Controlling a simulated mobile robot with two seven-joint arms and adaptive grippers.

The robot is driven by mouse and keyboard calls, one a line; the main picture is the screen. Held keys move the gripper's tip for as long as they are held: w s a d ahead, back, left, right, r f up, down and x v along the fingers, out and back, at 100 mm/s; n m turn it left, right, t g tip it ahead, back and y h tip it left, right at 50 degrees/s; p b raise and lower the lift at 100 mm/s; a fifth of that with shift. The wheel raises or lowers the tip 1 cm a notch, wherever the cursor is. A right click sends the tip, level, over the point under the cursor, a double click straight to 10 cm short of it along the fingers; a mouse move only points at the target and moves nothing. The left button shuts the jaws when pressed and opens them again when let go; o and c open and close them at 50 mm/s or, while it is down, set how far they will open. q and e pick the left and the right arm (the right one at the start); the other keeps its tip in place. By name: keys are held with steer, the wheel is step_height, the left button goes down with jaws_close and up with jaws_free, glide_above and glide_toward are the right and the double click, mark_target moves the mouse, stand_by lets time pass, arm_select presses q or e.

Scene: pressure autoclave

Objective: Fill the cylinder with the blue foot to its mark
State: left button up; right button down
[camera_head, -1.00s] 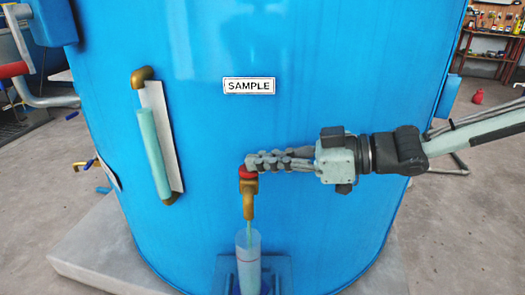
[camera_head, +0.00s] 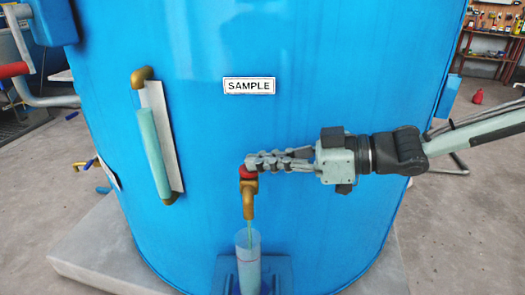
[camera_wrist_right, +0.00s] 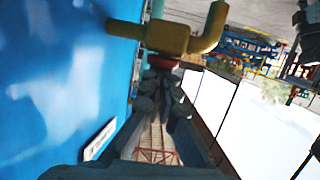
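A clear, pale cylinder (camera_head: 248,265) stands upright under the brass sample tap (camera_head: 249,205) on the blue tank. A thin greenish stream (camera_head: 251,233) falls from the spout into its open top. The cylinder's foot is below the picture edge, and I cannot make out its liquid level or mark clearly. My right gripper (camera_head: 254,163) is closed around the red tap knob (camera_head: 247,173) from the right; the knob (camera_wrist_right: 165,62) also shows between the fingertips in the right wrist view. My left gripper is not in view.
The blue tank (camera_head: 320,110) fills the middle, with a SAMPLE label (camera_head: 249,86) above the tap. A sight glass (camera_head: 155,150) with pale green liquid is at the left. A blue bracket (camera_head: 278,275) is behind the cylinder. A concrete plinth (camera_head: 85,255) lies beneath the tank.

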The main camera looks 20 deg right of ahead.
steer(key=shift+s+d+f, duration=0.15)
steer(key=shift+s+f, duration=0.05)
steer(key=shift+f, duration=0.35)
stand_by(0.4)
steer(key=r+v, duration=0.1)
steer(key=v, duration=1)
steer(key=shift+d+r, duration=0.15)
steer(key=shift+d, duration=0.1)
stand_by(0.9)
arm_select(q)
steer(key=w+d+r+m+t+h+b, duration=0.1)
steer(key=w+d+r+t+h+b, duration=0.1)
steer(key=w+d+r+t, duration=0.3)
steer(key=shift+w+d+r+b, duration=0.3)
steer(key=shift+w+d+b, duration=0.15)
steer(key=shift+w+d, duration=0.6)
arm_select(e)
steer(key=r, duration=0.2)
steer(key=a+r, duration=0.1)
steer(key=r, duration=0.2)
steer(key=shift+w+a+r, duration=0.3)
steer(key=shift+w, duration=0.05)
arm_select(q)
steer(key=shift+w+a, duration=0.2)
